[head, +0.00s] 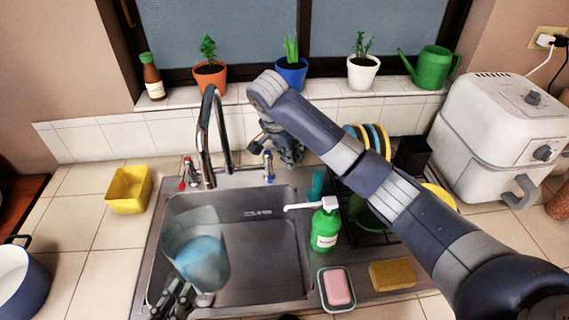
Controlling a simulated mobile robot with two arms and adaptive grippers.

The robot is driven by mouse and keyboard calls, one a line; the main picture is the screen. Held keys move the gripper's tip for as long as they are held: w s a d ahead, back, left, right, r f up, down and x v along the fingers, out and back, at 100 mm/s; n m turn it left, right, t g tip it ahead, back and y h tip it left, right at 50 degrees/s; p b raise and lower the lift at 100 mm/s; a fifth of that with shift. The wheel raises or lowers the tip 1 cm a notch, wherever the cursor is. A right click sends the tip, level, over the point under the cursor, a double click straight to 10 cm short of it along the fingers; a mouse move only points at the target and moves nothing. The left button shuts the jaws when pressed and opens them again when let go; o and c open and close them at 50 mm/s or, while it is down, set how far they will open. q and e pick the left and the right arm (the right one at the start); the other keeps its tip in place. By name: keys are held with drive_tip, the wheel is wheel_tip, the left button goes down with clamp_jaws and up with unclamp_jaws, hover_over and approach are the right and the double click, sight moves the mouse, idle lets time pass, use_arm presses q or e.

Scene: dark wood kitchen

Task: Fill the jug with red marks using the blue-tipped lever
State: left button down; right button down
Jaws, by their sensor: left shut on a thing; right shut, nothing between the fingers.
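A clear jug (188,232) is in the left part of the sink, with blue water-like contents in its lower part. No red marks are clear on it. My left gripper (180,294) is shut on the jug low at its left side. The chrome faucet (222,130) arches behind the jug, and I cannot make out a stream. The blue-tipped lever (268,166) stands right of the faucet, the red-tipped lever (188,172) left of it. My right gripper (262,146) is shut and empty, just above and behind the blue-tipped lever; contact cannot be told.
The sink (262,245) is free on its right. A green soap bottle (325,228), pink soap on a dish (338,287) and a sponge (392,274) lie right of it. A dish rack with plates (368,140) is partly behind my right arm. A yellow container (128,190) stands left.

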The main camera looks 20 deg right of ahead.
use_arm(q)
drive_tip(key=shift+a+r, duration=0.15)
drive_tip(key=shift+a, duration=0.05)
drive_tip(key=shift+d+r, duration=0.15)
use_arm(e)
drive_tip(key=w+v, duration=0.1)
drive_tip(key=v, duration=0.6)
drive_tip(key=shift+w+a+r, duration=0.3)
drive_tip(key=shift+w, duration=0.05)
